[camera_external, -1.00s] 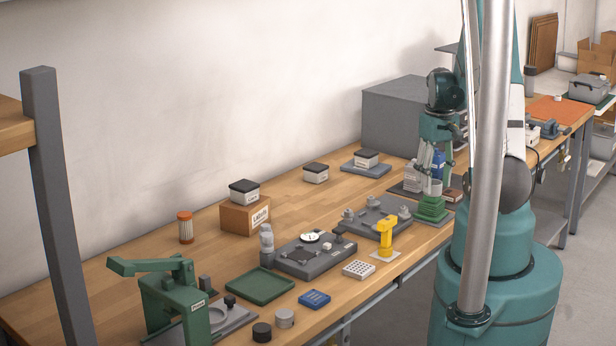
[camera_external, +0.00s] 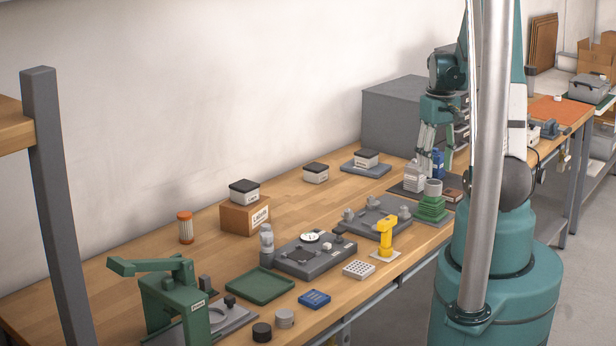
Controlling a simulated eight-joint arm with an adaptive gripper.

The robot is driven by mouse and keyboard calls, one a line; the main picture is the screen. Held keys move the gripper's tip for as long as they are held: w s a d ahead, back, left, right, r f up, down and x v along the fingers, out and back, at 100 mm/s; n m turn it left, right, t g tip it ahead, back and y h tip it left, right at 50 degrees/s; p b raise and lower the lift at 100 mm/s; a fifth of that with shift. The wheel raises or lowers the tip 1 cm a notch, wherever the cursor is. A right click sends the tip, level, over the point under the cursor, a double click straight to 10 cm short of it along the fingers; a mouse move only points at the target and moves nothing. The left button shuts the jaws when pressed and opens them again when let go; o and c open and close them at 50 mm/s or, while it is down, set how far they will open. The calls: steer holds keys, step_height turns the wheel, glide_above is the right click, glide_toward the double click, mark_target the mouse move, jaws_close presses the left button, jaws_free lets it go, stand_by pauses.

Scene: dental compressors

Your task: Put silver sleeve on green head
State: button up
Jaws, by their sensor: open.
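The green head (camera_external: 432,209) is a stepped, ribbed block near the front edge of the bench at right. The silver sleeve (camera_external: 433,187) is a short grey cylinder that sits upright on top of the green head. How exactly it is seated cannot be told at this size. My gripper (camera_external: 435,160) is open above and behind the sleeve, with its fingers spread and apart from it. It is near a grey-white bottle and a blue bottle.
The grey-white bottle (camera_external: 414,176) and blue bottle (camera_external: 438,163) stand close behind the sleeve. A grey plate with fittings (camera_external: 375,216) and a yellow stand (camera_external: 387,237) lie to the left. A large grey cabinet (camera_external: 395,120) is behind.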

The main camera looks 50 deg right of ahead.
step_height(320, 180, up, 7)
stand_by(0.6)
stand_by(0.6)
steer(key=w+a+r+n+t, duration=0.1)
steer(key=w+a+r, duration=0.1)
steer(key=a+r, duration=0.35)
steer(key=w+a+r+t+h, duration=0.1)
steer(key=w+a+r, duration=0.15)
steer(key=a, duration=0.65)
steer(key=w+a+r+n+t, duration=0.1)
steer(key=w+a+r, duration=0.2)
steer(key=a, duration=0.4)
steer(key=s+a+r+n+t, duration=0.1)
steer(key=s+a+r+t, duration=0.1)
steer(key=a, duration=0.9)
steer(key=s+a+r+n+t+y, duration=0.1)
steer(key=s+a+r+t, duration=0.1)
steer(key=a, duration=0.9)
steer(key=shift+v, duration=0.9)
